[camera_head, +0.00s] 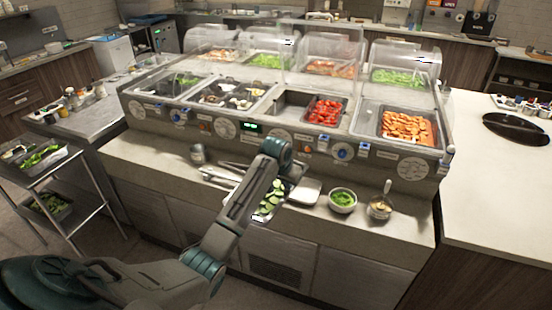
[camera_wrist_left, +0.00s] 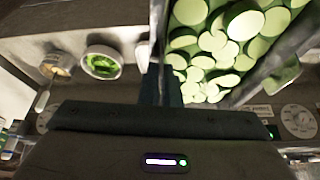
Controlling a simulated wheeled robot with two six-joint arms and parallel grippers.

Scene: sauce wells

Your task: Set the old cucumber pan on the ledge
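The cucumber pan (camera_head: 270,207) is a metal pan of green cucumber slices, over the front ledge (camera_head: 160,158) in the head view. My left arm partly hides it. In the left wrist view its slices (camera_wrist_left: 215,45) fill the upper right. My left gripper (camera_wrist_left: 160,75) has its fingers together at the pan's near wall and looks shut on its rim; the fingertips are hidden in the head view. The pan looks tilted in the wrist view. I cannot tell whether it touches the ledge. My right gripper is in neither view.
A bowl of greens (camera_head: 342,200) and a small bowl with a spoon (camera_head: 380,208) stand on the ledge to the right. A metal cup (camera_head: 197,153) and utensils (camera_head: 215,174) lie left. A tomato pan (camera_head: 326,110) sits beside an empty-looking well (camera_head: 290,106).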

